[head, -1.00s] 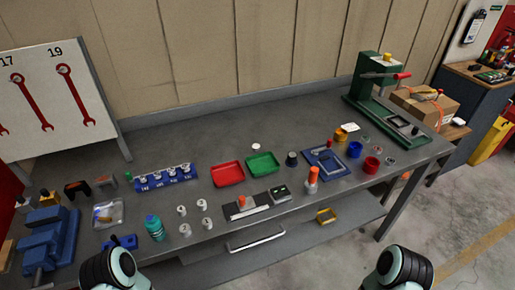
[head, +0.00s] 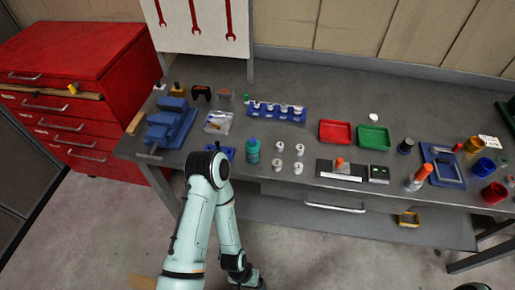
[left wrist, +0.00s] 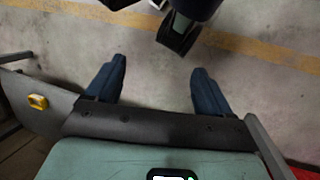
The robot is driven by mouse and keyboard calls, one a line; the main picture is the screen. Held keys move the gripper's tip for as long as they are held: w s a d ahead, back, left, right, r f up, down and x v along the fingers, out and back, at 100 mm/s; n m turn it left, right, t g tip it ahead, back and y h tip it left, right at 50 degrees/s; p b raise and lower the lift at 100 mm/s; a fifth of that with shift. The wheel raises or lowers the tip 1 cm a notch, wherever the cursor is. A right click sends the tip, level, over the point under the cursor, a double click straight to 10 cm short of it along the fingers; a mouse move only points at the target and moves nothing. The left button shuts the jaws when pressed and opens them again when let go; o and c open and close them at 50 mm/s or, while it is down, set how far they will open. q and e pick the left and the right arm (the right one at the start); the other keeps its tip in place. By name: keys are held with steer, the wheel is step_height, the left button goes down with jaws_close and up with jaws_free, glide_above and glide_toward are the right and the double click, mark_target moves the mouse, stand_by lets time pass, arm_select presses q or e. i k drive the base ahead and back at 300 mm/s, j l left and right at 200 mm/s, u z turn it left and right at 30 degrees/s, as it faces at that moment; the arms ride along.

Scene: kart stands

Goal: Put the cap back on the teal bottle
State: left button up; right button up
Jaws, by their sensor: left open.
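The teal bottle (head: 253,151) stands upright near the front edge of the bench in the head view, left of several small white cylinders. Its top looks teal-blue, and I cannot tell whether that is bare neck or a cap. A small white disc (head: 374,117) lies behind the green tray; I cannot tell whether it is the cap. My left gripper (left wrist: 157,85) is open and empty in the left wrist view, its two fingers spread above bare floor. In the head view my left arm bends down in front of the bench, away from the bottle. My right gripper is not in view.
The bench (head: 300,190) also holds a blue vise (head: 170,125), a blue rack (head: 277,110), a red tray (head: 336,131) and a green tray (head: 374,137). A blue block (head: 226,152) sits just left of the bottle. A red cabinet (head: 75,75) stands at left.

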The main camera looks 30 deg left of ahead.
mark_target(252, 146)
steer(key=l+u, duration=0.15)
steer(key=u, duration=0.25)
steer(key=l+u, duration=0.15)
steer(key=u, duration=0.2)
steer(key=l+u, duration=0.15)
steer(key=u, duration=0.25)
steer(key=k+l+u, duration=0.2)
steer(key=l, duration=0.15)
steer(key=k+l+u, duration=0.15)
steer(key=l, duration=0.15)
steer(key=k+l+u, duration=0.2)
steer(key=k+l, duration=0.15)
steer(key=l, duration=0.15)
steer(key=k+l, duration=0.1)
steer(key=l, duration=0.2)
steer(key=k+l, duration=0.15)
steer(key=l, duration=0.15)
steer(key=u, duration=0.05)
